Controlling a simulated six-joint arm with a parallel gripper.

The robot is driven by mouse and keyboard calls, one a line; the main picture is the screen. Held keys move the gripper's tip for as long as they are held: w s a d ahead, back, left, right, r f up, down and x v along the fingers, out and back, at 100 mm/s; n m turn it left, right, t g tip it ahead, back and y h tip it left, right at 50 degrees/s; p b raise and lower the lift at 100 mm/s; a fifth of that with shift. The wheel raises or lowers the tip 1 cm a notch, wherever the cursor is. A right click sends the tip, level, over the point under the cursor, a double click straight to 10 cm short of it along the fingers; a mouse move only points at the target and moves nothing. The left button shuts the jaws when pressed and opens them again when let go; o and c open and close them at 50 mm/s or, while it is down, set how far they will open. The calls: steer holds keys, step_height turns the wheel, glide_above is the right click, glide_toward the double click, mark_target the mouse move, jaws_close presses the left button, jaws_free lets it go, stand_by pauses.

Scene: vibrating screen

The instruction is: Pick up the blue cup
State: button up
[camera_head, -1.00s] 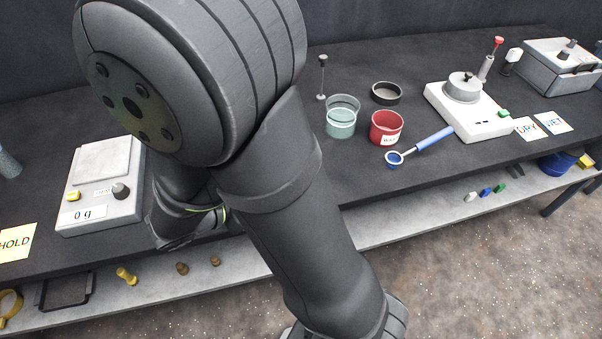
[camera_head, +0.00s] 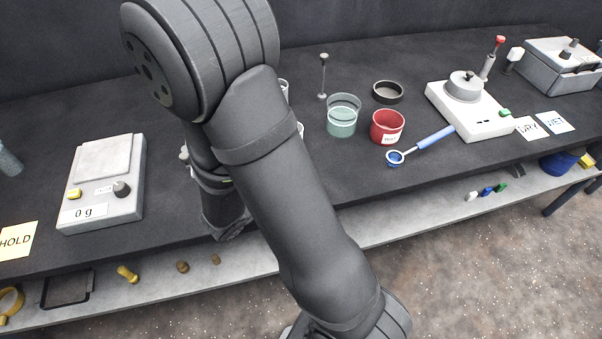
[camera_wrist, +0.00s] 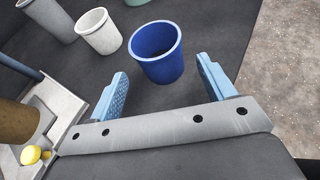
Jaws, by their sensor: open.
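The blue cup (camera_wrist: 160,62) stands upright on the dark bench in the wrist view, just beyond my fingertips and roughly centred between them. My gripper (camera_wrist: 162,82) is open, with one light-blue finger to each side of the cup's near part and nothing held. In the head view my arm hides the cup and the gripper.
A white cup (camera_wrist: 98,32) stands left of the blue cup, with a grey cylinder (camera_wrist: 48,18) beyond it. The scale (camera_head: 104,180) is to the left. A green container (camera_head: 342,118), a red container (camera_head: 387,126) and a blue-handled scoop (camera_head: 420,144) lie to the right.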

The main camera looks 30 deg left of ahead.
steer(key=shift+x, duration=3.3)
steer(key=shift+r, duration=0.1)
steer(key=c, duration=1.1)
